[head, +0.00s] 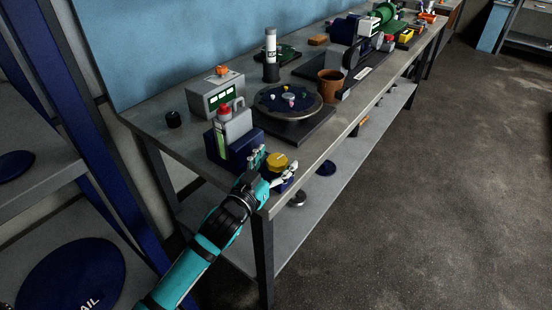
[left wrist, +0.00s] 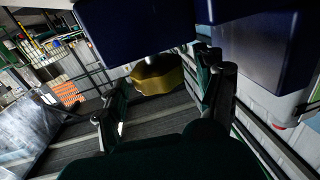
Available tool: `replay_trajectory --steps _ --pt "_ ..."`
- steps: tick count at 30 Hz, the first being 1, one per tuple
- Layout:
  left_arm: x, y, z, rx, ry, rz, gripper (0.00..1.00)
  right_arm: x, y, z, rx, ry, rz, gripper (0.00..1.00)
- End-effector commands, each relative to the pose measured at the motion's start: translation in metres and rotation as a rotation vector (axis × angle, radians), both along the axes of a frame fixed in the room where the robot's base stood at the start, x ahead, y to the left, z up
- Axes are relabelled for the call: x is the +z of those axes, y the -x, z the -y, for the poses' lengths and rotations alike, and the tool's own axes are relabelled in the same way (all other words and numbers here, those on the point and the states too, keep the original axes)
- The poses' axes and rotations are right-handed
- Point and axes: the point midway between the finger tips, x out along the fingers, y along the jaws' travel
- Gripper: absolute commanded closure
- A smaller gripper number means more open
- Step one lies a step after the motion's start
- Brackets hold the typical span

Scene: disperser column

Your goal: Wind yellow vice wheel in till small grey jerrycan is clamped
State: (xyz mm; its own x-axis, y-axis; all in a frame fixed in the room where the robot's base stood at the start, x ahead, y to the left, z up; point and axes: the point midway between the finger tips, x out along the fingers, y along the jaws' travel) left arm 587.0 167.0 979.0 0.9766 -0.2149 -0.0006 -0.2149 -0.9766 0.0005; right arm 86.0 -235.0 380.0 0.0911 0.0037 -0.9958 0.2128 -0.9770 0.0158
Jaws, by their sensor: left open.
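The yellow vice wheel (head: 277,162) is on the near side of the dark blue vice (head: 242,153), close to the bench's front corner. The small grey jerrycan (head: 237,126), with a red cap, stands upright in the vice; I cannot tell whether the jaws touch it. My left gripper (head: 272,168) is open at the wheel, one finger on each side of it in the picture. In the left wrist view the yellow wheel (left wrist: 158,76) shows between the open fingers (left wrist: 163,100), a little beyond them, under the blue vice body (left wrist: 135,25). My right gripper is not in view.
A grey box with a display (head: 213,96) stands behind the vice. A round turntable (head: 290,112) with small coloured pieces is to its right, with a brown pot (head: 330,83) beyond. A lower shelf (head: 300,215) runs under the bench. The floor at right is clear.

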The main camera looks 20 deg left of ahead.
Motion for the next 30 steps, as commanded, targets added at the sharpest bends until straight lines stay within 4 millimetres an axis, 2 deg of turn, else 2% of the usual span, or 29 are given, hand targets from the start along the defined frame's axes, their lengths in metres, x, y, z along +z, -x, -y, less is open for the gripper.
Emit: replay_trajectory --steps 11,24,30 --pt "-0.0002 -0.0055 0.0014 0.000 0.000 0.000 0.30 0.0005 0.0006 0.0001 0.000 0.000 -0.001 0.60" --pt "-0.0002 -0.0053 0.0013 0.000 0.000 0.000 0.86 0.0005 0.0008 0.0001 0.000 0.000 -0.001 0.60" --pt "0.0023 -0.0061 0.0016 -0.057 -0.008 0.002 0.86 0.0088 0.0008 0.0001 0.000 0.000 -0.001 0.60"
